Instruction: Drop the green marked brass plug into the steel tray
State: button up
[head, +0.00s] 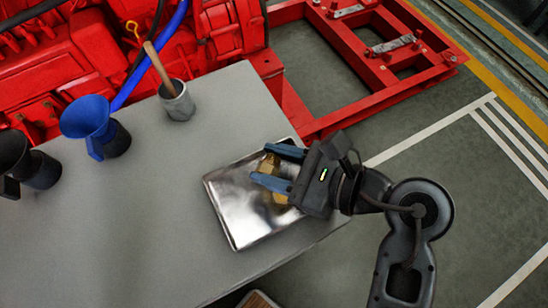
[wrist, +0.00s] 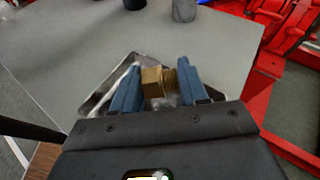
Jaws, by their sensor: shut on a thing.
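The brass plug (head: 269,164) is between the blue fingers of my gripper (head: 261,163) in the head view. The wrist view shows the plug (wrist: 152,82) as a blocky brass piece with a narrower ribbed part at its right, held between both fingers (wrist: 159,68). No green mark is visible on it. The shiny steel tray (head: 232,215) lies on the grey table, below my gripper and the plug. I cannot tell how high the plug is above the tray floor. The fingers hide part of the plug and tray.
A grey cup (head: 178,100) with a wooden-handled tool stands at the back of the table (head: 130,220). A blue funnel-topped container (head: 90,118) and a black one (head: 30,165) stand at the left. Red machinery (head: 130,35) borders the table's back. The table's middle is clear.

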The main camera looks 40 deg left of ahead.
jog(key=o, duration=1.3)
jog(key=shift+o, duration=0.2)
jog(key=shift+d, duration=0.1)
jog(key=b+v, duration=0.1)
jog(key=v, duration=0.6)
jog(key=shift+d+r, duration=0.15)
jog(key=shift+d, duration=0.1)
jog(key=shift+w, duration=0.1)
